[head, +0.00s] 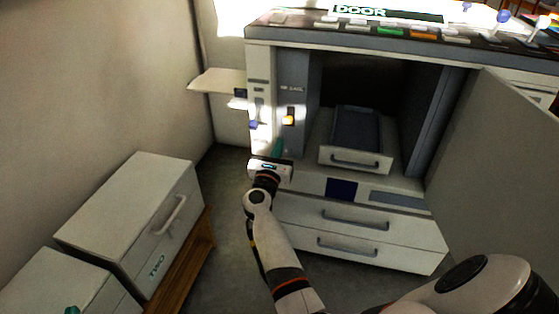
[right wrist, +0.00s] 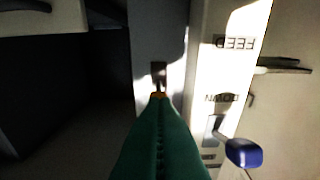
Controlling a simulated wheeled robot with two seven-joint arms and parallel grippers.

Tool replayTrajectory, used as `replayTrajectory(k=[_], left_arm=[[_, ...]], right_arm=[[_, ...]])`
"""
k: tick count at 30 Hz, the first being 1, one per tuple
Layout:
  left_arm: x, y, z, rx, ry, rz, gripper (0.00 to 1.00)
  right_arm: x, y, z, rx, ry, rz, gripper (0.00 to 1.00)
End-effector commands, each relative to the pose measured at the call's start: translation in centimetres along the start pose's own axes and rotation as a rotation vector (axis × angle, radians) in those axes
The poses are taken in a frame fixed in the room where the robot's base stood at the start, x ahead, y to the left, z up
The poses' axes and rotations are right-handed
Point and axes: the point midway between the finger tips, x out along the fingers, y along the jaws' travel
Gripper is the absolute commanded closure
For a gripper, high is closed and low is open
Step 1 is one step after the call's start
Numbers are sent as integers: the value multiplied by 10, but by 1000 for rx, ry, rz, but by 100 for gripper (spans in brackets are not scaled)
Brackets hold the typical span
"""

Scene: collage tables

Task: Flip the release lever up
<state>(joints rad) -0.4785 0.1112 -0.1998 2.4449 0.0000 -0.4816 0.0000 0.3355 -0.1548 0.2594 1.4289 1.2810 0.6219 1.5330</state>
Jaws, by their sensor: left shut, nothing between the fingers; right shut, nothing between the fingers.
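The likely release lever is a small lever with an orange-yellow knob (head: 289,120) on a grey upright panel, left of the open bay; its label is too small to read. The knob sits low in its dark slot. In the right wrist view the orange knob (right wrist: 158,95) shows just at my fingertips, mostly hidden behind them. My right gripper (head: 277,148) is shut and empty, its green fingers below the lever in the head view; I cannot tell whether they touch it. My left gripper (head: 72,310) shows only as a green tip at the bottom left edge, shut.
A blue-knobbed lever (right wrist: 243,152) on the neighbouring white FEED/DOWN panel (right wrist: 222,75) is close by. An open drawer (head: 355,160) and a large open door (head: 495,165) are to the right. A white cabinet marked TWO (head: 125,205) stands left.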

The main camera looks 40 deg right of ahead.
Motion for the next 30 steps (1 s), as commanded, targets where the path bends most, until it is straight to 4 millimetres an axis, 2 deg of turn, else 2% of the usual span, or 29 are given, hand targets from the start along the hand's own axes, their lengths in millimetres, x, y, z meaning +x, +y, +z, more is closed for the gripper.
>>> replayTrajectory(k=[7,24,27,29,30], left_arm=[[2,-3,17,-2,-109,-6,100],[2,-3,18,-2,-114,-6,100],[2,-3,18,-2,-113,-6,100],[2,-3,18,-2,-113,-6,100],[2,-3,18,-2,-113,-6,100]], right_arm=[[-3,-5,1,1,0,0,100],[-3,-5,1,-3,2,-1,100],[-8,-4,-7,-91,47,-33,100],[-17,-5,-20,-227,117,-84,100],[-28,-7,-31,-357,184,-126,100]])
